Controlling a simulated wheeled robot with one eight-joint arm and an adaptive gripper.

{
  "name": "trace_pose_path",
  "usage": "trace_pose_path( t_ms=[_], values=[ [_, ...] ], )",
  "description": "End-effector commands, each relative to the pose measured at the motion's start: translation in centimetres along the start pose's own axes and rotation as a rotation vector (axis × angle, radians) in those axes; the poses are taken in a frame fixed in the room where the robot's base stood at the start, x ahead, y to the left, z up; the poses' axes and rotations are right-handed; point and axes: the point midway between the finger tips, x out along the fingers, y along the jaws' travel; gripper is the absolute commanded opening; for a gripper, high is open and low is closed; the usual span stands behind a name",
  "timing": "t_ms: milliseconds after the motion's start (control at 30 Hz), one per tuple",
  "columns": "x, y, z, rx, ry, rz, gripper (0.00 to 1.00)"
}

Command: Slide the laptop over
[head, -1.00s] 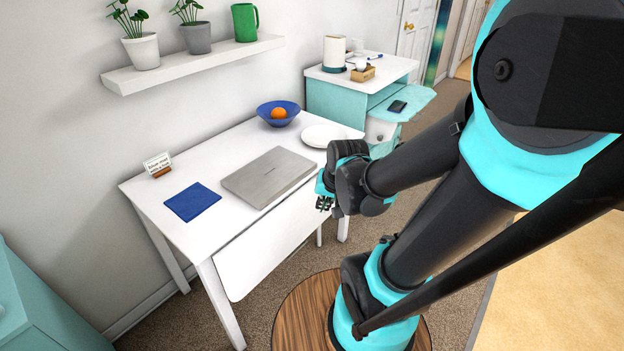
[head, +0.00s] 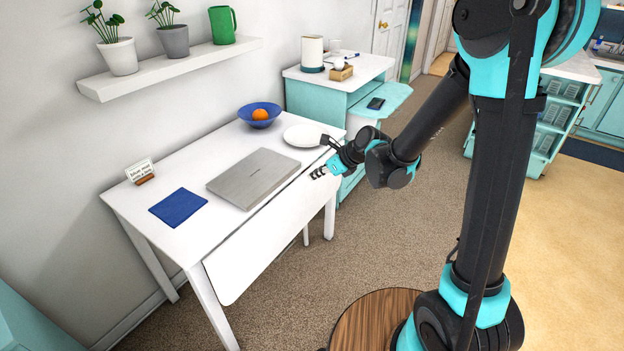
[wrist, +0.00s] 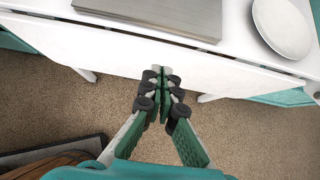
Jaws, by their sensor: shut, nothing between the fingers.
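The closed grey laptop (head: 253,178) lies flat on the white table (head: 190,240), near its front edge, in the head view. Part of it also shows at the top of the wrist view (wrist: 160,14). My gripper (head: 316,174) is to the right of the laptop, off the table's front side, apart from it. In the wrist view my gripper (wrist: 161,88) has its fingers together with nothing between them, and the hanging white front leaf is beyond them.
A blue mat (head: 178,207) lies left of the laptop and a small sign (head: 141,172) stands behind it. A white plate (head: 303,136) and a blue bowl (head: 260,115) with an orange (head: 260,114) are at the table's right end. A teal cabinet (head: 318,98) stands beyond.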

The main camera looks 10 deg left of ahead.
Motion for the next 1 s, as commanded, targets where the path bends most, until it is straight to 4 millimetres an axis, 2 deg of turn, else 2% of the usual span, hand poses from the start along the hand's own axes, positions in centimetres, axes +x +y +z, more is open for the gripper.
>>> trace_pose_path(
  t_ms=[267, 767, 1000],
  values=[
    [2.5, 0.1, 0.1, 0.006, -0.001, 0.003, 0.0],
    [10.0, 0.0, 0.0, 0.004, -0.001, 0.002, 0.0],
    [12.2, 0.1, 2.2, 0.005, 0.0, 0.002, 0.0]
  ],
)
